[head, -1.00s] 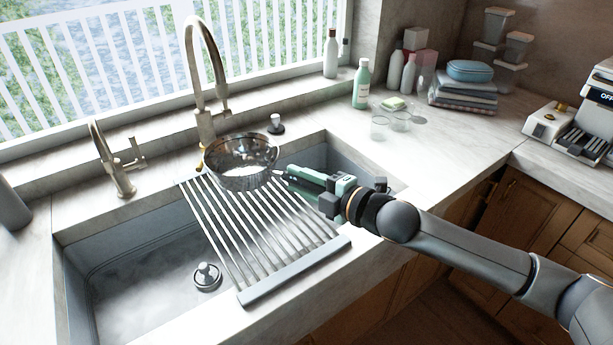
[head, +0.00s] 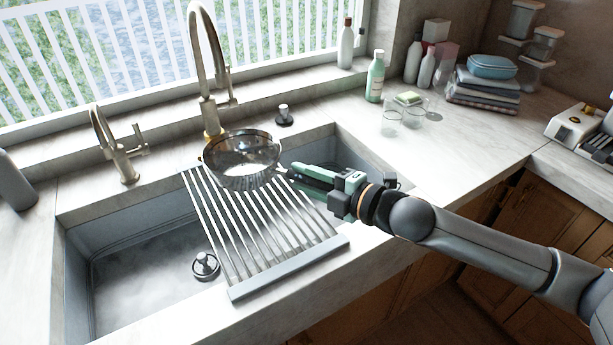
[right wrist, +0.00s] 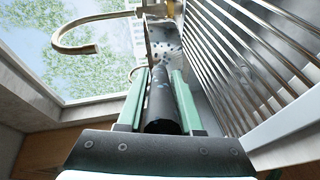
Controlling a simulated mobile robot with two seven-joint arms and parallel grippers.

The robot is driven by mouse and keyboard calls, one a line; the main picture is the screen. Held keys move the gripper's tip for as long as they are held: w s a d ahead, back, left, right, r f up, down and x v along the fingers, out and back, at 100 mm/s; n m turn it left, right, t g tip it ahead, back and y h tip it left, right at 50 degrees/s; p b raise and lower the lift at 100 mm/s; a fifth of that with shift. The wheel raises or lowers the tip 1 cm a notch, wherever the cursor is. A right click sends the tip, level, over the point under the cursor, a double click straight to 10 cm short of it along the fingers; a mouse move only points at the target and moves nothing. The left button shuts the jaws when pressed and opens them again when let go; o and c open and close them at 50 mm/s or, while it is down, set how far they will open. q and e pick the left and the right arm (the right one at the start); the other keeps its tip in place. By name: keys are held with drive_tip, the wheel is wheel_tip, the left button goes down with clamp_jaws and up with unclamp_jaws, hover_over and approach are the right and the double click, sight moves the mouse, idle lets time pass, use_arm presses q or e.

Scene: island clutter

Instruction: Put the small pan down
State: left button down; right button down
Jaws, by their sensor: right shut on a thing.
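The small pan (head: 240,158) is a shiny metal pan at the back end of the drying rack (head: 291,262), close to the tall faucet. I cannot tell whether its base touches the rack bars. My right gripper (head: 287,172) comes in from the right and is shut on the pan's handle. In the right wrist view the dark handle (right wrist: 161,106) lies between the green fingers, and the pan's perforated side (right wrist: 168,55) shows beyond them. My left gripper is not in view.
The rack spans the sink (head: 150,285), whose left part is open. The tall faucet (head: 209,75) stands right behind the pan, and a smaller tap (head: 118,150) is to the left. Glasses (head: 402,115) and a green bottle (head: 375,77) stand on the right counter.

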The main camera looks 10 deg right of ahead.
drive_tip(key=shift+r, duration=0.3)
drive_tip(key=shift+p, duration=0.3)
drive_tip(key=shift+f+b, duration=2.45)
drive_tip(key=shift+f, duration=1.5)
drive_tip(key=shift+a+p, duration=0.1)
drive_tip(key=shift+p, duration=0.7)
drive_tip(key=shift+f+b, duration=0.5)
drive_tip(key=shift+f, duration=0.35)
drive_tip(key=shift+c, duration=2.4)
unclamp_jaws()
drive_tip(key=shift+f, duration=0.1)
drive_tip(key=shift+s+f, duration=0.1)
drive_tip(key=shift+f, duration=0.15)
drive_tip(key=b+v, duration=0.2)
drive_tip(key=v, duration=0.9)
drive_tip(key=shift+s+d+r, duration=0.35)
drive_tip(key=shift+s+d, duration=0.2)
